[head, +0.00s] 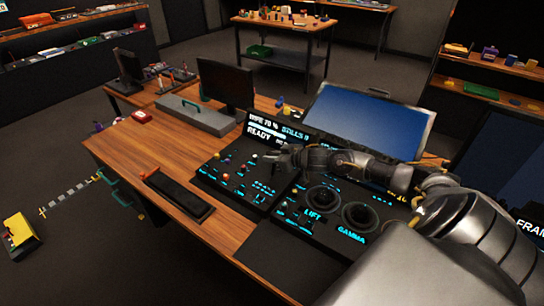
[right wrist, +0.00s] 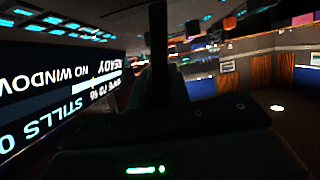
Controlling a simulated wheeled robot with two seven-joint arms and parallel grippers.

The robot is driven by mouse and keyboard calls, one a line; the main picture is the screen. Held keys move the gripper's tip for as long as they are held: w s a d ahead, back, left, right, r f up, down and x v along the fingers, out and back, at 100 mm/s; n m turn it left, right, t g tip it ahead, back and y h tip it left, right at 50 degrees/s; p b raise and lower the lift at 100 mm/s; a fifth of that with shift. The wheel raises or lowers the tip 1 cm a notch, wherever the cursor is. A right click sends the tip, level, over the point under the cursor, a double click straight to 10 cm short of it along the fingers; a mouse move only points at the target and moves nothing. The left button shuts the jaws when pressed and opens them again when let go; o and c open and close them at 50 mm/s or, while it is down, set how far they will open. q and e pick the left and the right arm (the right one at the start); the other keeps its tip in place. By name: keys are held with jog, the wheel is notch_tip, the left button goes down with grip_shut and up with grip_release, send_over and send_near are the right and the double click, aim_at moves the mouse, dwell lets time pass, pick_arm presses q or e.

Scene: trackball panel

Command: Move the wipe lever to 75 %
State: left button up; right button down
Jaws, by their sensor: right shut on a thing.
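The control panel (head: 232,178) lies on the wooden desk, with small coloured knobs and glowing cyan labels. My right gripper (head: 273,157) is low over the panel's back part, just below the display strip. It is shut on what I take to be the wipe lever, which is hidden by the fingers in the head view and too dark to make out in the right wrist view. The display (head: 264,132) shows a wipe reading of about 70 %, a bar and READY. It appears upside down in the right wrist view (right wrist: 60,88). My left gripper is not in view.
Two trackballs (head: 322,198) sit right of the gripper, under my forearm. A large blue-screened monitor (head: 368,118) stands behind. A black keyboard-like bar (head: 178,194) and a grey case (head: 193,116) lie to the left. Bare desk (head: 130,150) shows at the left.

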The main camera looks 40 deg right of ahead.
jog(key=shift+d+r, duration=0.1)
jog(key=shift+d, duration=0.15)
jog(key=c, duration=1.3)
grip_release()
jog(key=v, duration=1)
jog(key=shift+s+d, duration=0.25)
